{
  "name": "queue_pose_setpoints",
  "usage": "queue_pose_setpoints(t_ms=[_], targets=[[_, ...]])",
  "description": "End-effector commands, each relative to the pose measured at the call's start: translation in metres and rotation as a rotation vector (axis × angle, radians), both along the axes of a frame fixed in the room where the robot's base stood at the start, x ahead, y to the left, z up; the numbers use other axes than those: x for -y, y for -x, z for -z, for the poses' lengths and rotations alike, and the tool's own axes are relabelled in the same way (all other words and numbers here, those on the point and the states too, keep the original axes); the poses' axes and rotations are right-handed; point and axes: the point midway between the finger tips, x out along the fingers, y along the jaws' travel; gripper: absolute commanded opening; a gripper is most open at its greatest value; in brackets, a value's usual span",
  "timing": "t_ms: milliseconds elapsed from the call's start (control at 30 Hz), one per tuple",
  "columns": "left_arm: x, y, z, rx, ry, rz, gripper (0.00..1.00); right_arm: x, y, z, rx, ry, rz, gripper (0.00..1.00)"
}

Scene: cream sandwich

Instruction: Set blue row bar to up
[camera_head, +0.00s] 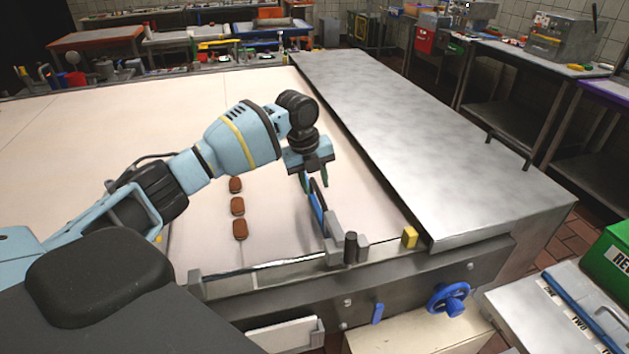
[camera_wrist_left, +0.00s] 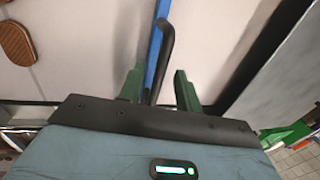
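The blue row bar (camera_head: 316,205) is a thin blue strip near the front right of the white belt surface, beside a grey bracket at the front edge. In the left wrist view the blue bar (camera_wrist_left: 153,60) runs away from me, with a black curved handle (camera_wrist_left: 167,45) beside it. My left gripper (camera_head: 314,180) is at the bar's far part, pointing down. Its green fingers (camera_wrist_left: 159,85) are apart, with the handle's near part between them; contact is not visible. Part of the bar is hidden behind the fingers. My right gripper is not in view.
Several brown cookies (camera_head: 237,206) lie in a row left of the bar. A raised metal cover (camera_head: 420,130) stands close on the right. A black knob (camera_head: 350,247) and yellow block (camera_head: 410,237) sit at the front edge. A blue handwheel (camera_head: 448,299) is below.

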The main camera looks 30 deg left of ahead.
Motion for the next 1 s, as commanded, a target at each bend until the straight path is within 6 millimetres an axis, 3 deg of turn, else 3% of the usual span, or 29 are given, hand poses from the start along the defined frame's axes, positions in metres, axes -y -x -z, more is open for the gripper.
queue_pose_setpoints(t_ms=[167, 467, 833, 1000], targets=[[0.000, 0.000, 0.000, 0.000, 0.000, 0.000, 0.34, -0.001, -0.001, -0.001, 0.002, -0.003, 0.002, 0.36], [0.000, 0.000, 0.000, 0.000, 0.000, 0.000, 0.00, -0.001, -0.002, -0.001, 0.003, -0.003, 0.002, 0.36], [0.000, -0.002, 0.000, 0.003, -0.003, 0.000, 0.00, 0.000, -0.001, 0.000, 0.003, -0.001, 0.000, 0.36], [-0.001, -0.012, -0.004, 0.019, -0.021, 0.000, 0.00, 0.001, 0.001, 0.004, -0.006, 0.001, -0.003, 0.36]])
